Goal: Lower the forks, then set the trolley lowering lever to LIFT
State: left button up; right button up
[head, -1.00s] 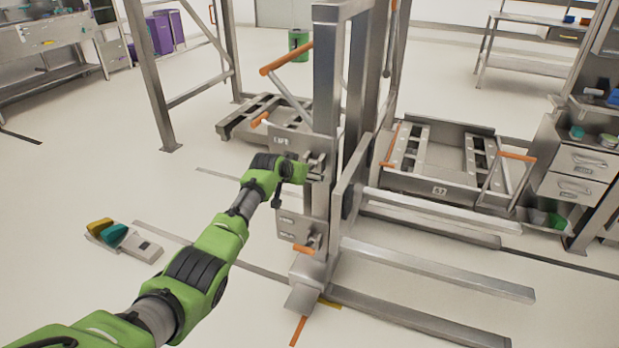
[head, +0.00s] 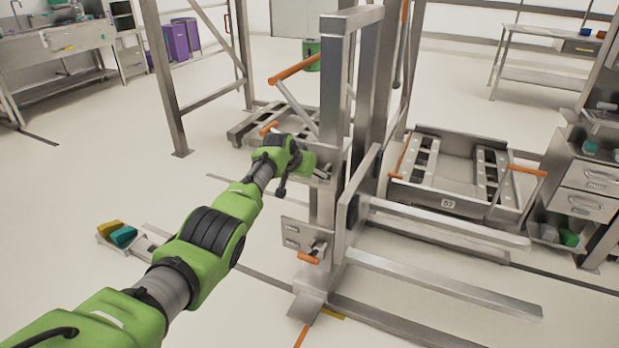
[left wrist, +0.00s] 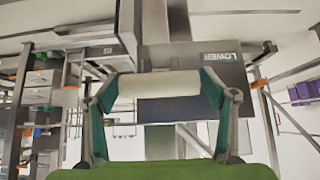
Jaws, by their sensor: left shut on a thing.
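The steel lifting trolley (head: 335,110) stands in the middle of the head view. Its forks (head: 450,284) are level and a little above the base legs (head: 400,325). My left gripper (head: 312,168) is at the upper control plate (head: 328,160) on the mast. In the left wrist view, my left gripper (left wrist: 160,85) is shut on a pale round lever handle (left wrist: 158,84). Behind it is a dark plate with an inverted LOWER label (left wrist: 221,57). A lower plate (head: 302,238) carries an orange-gripped lever (head: 308,258). My right gripper is out of view.
A low tray trolley marked 57 (head: 450,204) stands right of the mast. A steel frame post (head: 160,80) stands at left. Drawers (head: 585,190) stand at far right. Floor around the front is clear.

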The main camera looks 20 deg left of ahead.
pick_arm(q)
jog(key=shift+w+r, duration=0.2)
jog(key=shift+r, duration=0.25)
jog(key=shift+c, duration=0.2)
jog(key=o, duration=1.5)
jog(key=shift+o, duration=0.6)
jog(key=shift+f, duration=0.25)
jog(key=shift+s, duration=0.1)
jog(key=shift+v, duration=0.95)
jog(key=v, duration=1)
jog(key=shift+d, duration=0.1)
